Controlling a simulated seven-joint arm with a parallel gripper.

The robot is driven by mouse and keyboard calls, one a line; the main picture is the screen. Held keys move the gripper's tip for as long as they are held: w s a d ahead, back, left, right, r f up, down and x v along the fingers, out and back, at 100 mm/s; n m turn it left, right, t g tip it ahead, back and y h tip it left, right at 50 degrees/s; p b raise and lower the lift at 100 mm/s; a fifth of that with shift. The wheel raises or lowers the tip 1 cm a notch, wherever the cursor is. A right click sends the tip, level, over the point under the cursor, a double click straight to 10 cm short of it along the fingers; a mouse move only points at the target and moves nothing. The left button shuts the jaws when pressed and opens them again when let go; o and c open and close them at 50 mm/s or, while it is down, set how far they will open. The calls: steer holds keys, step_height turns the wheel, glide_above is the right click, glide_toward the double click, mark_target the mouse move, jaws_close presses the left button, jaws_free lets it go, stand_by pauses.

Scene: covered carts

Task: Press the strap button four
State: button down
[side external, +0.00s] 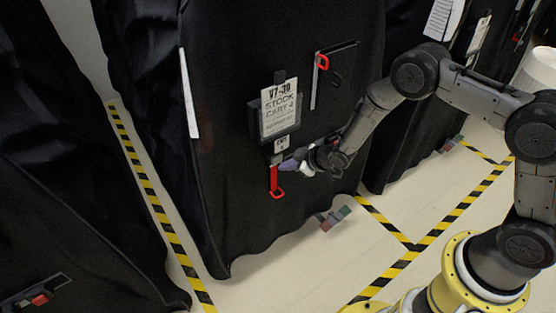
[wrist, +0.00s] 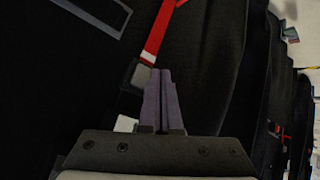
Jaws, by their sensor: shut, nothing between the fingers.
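In the wrist view the red strap (wrist: 157,32) runs up from a dark grey buckle (wrist: 141,75). My gripper (side external: 289,165) is shut and empty, with its purple-grey fingers just right of the strap in the side view. In the wrist view my gripper (wrist: 160,70) has its fingertips beside the buckle, overlapping its right edge. I cannot tell whether they touch. No separate button face can be made out.
A small white label (side external: 281,143) sits above the strap. A black bracket with a red loop (side external: 323,62) is higher on the cover. Other covered carts stand left (side external: 70,160) and right (side external: 400,140). Yellow-black floor tape (side external: 150,195) borders pale open floor.

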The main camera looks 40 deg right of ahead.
steer(key=shift+w, duration=0.2)
stand_by(0.6)
steer(key=shift+w, duration=0.25)
steer(key=shift+w+r, duration=0.1)
steer(key=shift+w, duration=0.55)
stand_by(1.0)
steer(key=shift+s, duration=1.05)
steer(key=s, duration=0.5)
